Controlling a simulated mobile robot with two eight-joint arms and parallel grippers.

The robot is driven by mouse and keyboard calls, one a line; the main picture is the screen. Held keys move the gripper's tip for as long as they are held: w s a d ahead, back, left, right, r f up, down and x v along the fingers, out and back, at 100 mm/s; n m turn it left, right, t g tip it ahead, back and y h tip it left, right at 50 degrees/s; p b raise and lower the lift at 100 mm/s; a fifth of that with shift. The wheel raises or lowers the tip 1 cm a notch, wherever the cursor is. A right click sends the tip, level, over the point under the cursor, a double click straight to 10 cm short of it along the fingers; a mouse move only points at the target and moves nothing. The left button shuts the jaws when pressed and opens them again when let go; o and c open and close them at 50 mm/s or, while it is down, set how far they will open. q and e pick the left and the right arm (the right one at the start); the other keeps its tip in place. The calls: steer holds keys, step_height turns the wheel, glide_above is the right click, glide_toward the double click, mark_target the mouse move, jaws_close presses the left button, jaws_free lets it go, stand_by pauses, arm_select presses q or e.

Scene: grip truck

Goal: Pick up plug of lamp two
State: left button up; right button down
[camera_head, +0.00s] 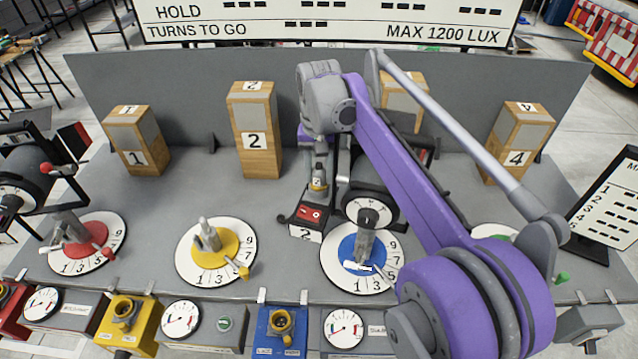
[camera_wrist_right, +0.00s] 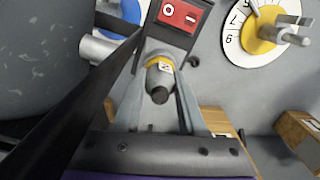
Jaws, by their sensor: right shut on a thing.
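The plug of lamp two (camera_head: 318,184) is a grey piece with a yellow band and a "2" label. It stands at the back of a black socket box (camera_head: 291,218) with a red switch and a "2" tag. My right gripper (camera_head: 319,166) reaches it from above. In the right wrist view my right gripper (camera_wrist_right: 160,108) has its fingers on both sides of the plug (camera_wrist_right: 160,76), shut on it. The plug's lower end is at the box; I cannot tell whether it is seated. My left gripper is out of view.
Wooden blocks numbered 1 (camera_head: 136,140), 2 (camera_head: 254,130) and 4 (camera_head: 516,145) stand at the back. Yellow (camera_head: 192,262) and blue (camera_head: 336,278) dials lie in front. My purple arm hides part of the right side.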

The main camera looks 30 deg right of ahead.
mark_target(317, 164)
steer(key=shift+r, duration=0.15)
steer(key=shift+r, duration=0.3)
steer(key=r, duration=0.2)
steer(key=shift+w+a+r, duration=0.15)
steer(key=shift+w+r, duration=0.05)
steer(key=shift+r, duration=0.2)
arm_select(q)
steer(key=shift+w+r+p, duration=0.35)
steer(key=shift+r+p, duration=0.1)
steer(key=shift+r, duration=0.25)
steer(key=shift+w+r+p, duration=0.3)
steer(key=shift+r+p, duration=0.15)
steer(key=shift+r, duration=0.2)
arm_select(e)
steer(key=w+a, duration=1.2)
steer(key=shift+w+r, duration=0.4)
steer(key=shift+r, duration=0.05)
steer(key=shift+s, duration=0.1)
